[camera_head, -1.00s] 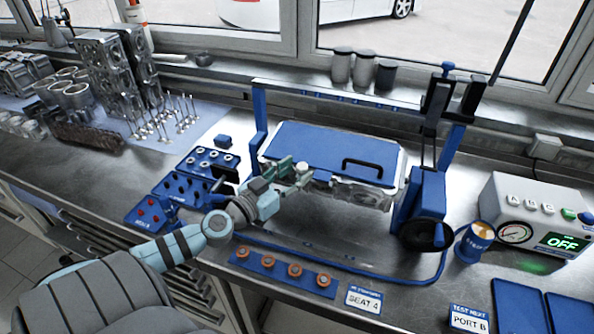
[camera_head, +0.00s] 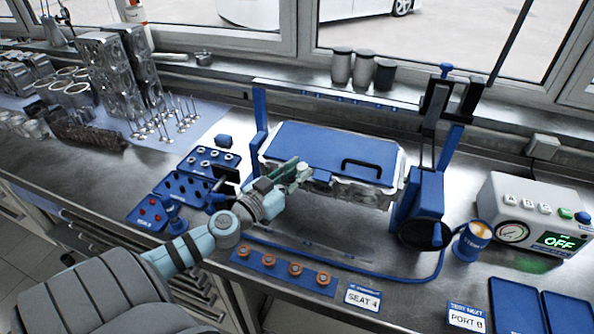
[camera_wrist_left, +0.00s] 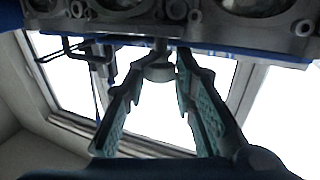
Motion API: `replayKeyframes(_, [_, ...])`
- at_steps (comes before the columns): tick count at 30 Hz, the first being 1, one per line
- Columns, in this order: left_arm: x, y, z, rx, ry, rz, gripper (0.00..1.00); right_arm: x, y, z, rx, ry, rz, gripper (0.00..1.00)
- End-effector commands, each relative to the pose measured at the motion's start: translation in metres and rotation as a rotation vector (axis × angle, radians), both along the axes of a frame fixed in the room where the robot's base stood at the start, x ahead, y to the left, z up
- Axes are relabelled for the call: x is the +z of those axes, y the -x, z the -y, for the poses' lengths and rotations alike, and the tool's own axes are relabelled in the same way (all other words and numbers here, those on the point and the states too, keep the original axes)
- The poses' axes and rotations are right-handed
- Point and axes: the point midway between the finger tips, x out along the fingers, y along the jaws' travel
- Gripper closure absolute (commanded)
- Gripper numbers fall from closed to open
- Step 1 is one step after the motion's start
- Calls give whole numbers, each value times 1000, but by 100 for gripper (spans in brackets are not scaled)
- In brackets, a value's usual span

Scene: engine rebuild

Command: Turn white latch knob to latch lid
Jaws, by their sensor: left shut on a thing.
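The blue lid (camera_head: 320,150) with a black handle (camera_head: 362,166) lies flat over the metal engine part (camera_head: 350,190) in the blue stand. The white latch knob (camera_head: 304,168) is at the lid's front edge, left of the handle. My left gripper (camera_head: 299,173) reaches in from the left and is shut on the knob, whose top shows above the fingers. In the left wrist view the knob (camera_wrist_left: 159,70) sits between the green-padded fingertips (camera_wrist_left: 160,68), below the metal underside. The latch's own position is hard to make out. My right gripper is not in view.
A blue strip with orange rings (camera_head: 283,272) lies in front of the stand. Blue trays (camera_head: 172,190) of small parts are at the left. A grey test box (camera_head: 535,215) reading OFF and an orange-topped cup (camera_head: 473,240) are at the right.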

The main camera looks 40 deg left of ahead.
Motion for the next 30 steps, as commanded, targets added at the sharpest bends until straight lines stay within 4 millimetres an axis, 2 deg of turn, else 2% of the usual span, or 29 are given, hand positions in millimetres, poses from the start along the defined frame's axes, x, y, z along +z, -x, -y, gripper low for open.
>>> replayKeyframes(6, [4, 0, 3, 108, 18, 3, 100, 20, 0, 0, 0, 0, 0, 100])
replayKeyframes(12, [3, -1, 8, 272, 38, 8, 100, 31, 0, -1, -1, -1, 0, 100])
replayKeyframes(30, [2, -9, 19, 835, 92, 30, 100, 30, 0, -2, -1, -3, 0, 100])
